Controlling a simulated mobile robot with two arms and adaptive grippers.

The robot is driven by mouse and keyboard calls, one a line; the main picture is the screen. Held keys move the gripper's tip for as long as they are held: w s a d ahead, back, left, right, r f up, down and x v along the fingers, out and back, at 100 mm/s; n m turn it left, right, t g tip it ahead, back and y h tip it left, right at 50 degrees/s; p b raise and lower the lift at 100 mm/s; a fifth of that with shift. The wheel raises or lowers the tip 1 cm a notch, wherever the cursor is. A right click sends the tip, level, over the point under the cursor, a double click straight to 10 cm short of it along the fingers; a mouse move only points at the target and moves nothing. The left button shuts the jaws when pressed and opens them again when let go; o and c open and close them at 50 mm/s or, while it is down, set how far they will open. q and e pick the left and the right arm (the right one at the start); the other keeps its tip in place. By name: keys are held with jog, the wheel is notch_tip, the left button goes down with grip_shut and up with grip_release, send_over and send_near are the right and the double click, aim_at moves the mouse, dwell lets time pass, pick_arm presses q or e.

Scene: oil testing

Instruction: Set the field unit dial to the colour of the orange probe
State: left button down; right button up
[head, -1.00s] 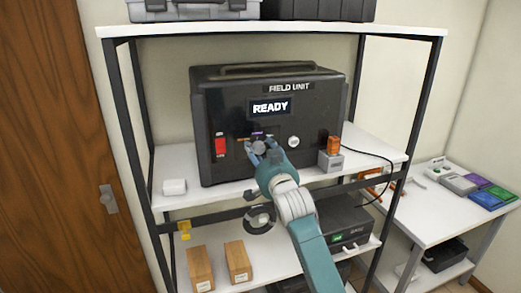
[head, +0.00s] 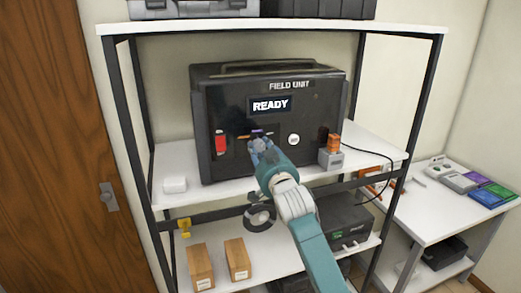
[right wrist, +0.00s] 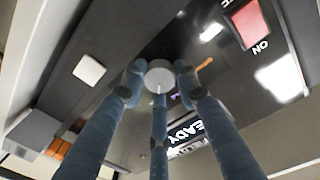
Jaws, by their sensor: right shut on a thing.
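The black field unit (head: 310,115) stands on the middle shelf, with "READY" on its screen. Its round grey dial (right wrist: 160,74) shows in the right wrist view between my fingers. My right gripper (head: 260,146) is shut on the dial, its fingers around the knob, and largely covers it in the head view. A small orange mark (right wrist: 205,63) and a purple mark (right wrist: 175,96) show on the panel near the dial. The dial's exact pointing is hard to read. The orange probe (head: 334,143) stands upright in a grey holder (head: 331,160) at the unit's right. My left gripper is out of view.
A red switch (head: 220,142) is left of the dial and a white round button (head: 293,139) is right of it. A black cable (head: 385,158) runs from the probe side. A side table (head: 425,208) stands at right.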

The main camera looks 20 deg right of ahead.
jog(key=n, duration=0.5)
jog(key=shift+n, duration=0.4)
jog(key=n, duration=0.5)
jog(key=shift+d+n+y, duration=0.1)
jog(key=shift+n+y, duration=0.2)
jog(key=shift+y, duration=0.1)
jog(key=n, duration=0.5)
jog(key=shift+n, duration=0.4)
jog(key=n, duration=0.5)
jog(key=shift+f+n+y, duration=0.1)
jog(key=shift+n+y, duration=0.2)
jog(key=shift+y, duration=0.1)
jog(key=o, duration=1.2)
jog(key=shift+c, duration=0.2)
